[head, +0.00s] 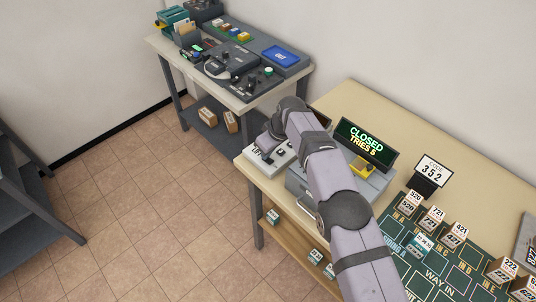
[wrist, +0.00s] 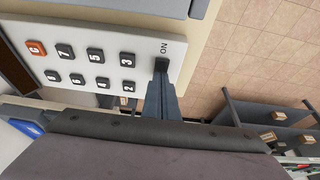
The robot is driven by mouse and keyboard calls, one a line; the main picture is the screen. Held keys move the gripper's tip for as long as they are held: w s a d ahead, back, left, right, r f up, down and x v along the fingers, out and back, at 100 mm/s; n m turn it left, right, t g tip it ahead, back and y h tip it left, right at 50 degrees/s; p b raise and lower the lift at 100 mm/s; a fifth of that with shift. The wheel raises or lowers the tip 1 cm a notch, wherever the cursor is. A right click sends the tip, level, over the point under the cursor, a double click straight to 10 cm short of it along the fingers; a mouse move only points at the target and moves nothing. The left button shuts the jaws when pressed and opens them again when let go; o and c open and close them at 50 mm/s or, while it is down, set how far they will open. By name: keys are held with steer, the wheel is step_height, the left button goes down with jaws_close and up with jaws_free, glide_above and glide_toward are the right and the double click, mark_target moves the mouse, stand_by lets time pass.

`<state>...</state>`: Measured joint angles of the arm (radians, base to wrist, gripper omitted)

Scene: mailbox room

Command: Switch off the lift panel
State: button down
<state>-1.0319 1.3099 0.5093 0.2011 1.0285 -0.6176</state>
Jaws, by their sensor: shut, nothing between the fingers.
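A white keypad panel (wrist: 100,28) fills the upper left of the wrist view. It has black number keys, an orange C key (wrist: 37,48) and a black switch (wrist: 161,66) near its edge, with the word ON beside it. My gripper (wrist: 161,82) is shut and empty, its fingertips right at the black switch. I cannot tell whether they touch it. In the head view the white panel (head: 283,160) sits at the left end of the near table, partly hidden by my arm and gripper. Its switch is not clear there.
A grey box (head: 375,186) and a sign (head: 366,141) reading CLOSED, TRIES 5 stand right of the panel. A code card (head: 433,171) reads 352. Numbered boxes stand on a green mat (head: 402,248). Another table (head: 165,46) with devices stands behind left.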

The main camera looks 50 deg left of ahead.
steer(key=shift+d+f, duration=0.25)
steer(key=shift+f, duration=0.1)
steer(key=shift+d, duration=0.1)
steer(key=shift+s+d+f, duration=0.1)
steer(key=shift+d+f, duration=0.1)
steer(key=shift+d, duration=0.5)
steer(key=shift+r, duration=0.1)
step_height(320, 180, up, 4)
steer(key=shift+r+p, duration=0.1)
steer(key=shift+p, duration=0.8)
steer(key=b+v, duration=0.3)
steer(key=v, duration=0.7)
steer(key=shift+r+b, duration=0.25)
steer(key=shift+b, duration=0.15)
